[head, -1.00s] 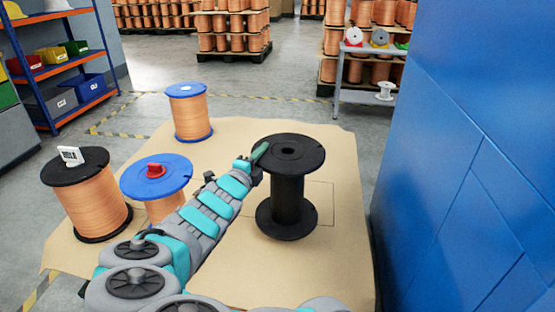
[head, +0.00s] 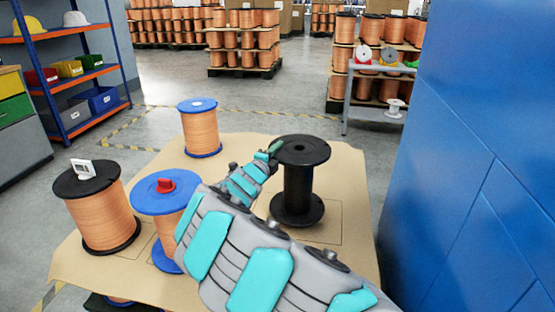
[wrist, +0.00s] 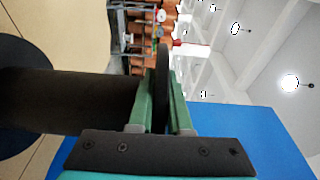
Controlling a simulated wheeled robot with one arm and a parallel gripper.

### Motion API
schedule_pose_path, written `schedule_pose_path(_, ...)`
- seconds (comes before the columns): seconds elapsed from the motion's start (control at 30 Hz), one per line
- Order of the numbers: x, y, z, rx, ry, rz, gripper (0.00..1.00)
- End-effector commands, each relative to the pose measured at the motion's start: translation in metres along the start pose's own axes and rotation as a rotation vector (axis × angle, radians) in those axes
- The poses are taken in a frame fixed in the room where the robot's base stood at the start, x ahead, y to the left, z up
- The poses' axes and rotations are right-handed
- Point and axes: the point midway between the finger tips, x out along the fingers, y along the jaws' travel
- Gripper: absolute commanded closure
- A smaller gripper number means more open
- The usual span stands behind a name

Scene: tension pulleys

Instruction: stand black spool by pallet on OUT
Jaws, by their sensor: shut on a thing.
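The black spool (head: 298,183) is empty, with wide round flanges, and looks upright at the right of the tan board. My gripper (head: 275,148) is shut on the left edge of its top flange. In the wrist view the green fingers (wrist: 162,100) clasp the flange rim, and the dark spool core (wrist: 60,100) extends left. The lower flange appears over a thin outlined rectangle (head: 338,225) on the board. I cannot tell whether it touches the board. No OUT lettering is readable.
The board (head: 345,165) also carries a blue-flanged copper spool (head: 200,130), another with a red knob (head: 165,200), and a black-flanged copper spool (head: 97,212) with a white tag. A blue wall (head: 480,160) stands close right. A grey shelf (head: 375,105) and copper pallets (head: 245,45) stand behind.

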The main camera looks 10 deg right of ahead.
Motion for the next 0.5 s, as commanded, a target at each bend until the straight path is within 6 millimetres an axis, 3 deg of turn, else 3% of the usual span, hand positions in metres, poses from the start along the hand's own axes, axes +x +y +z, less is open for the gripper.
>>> schedule_pose_path(0.13, 0.001, 0.006, 0.001, -0.001, 0.000, -0.002, 1.00)
schedule_pose_path(0.33, 0.001, 0.032, 0.000, -0.003, 0.000, 0.001, 1.00)
schedule_pose_path(0.5, 0.001, 0.035, 0.001, 0.000, -0.001, -0.001, 1.00)
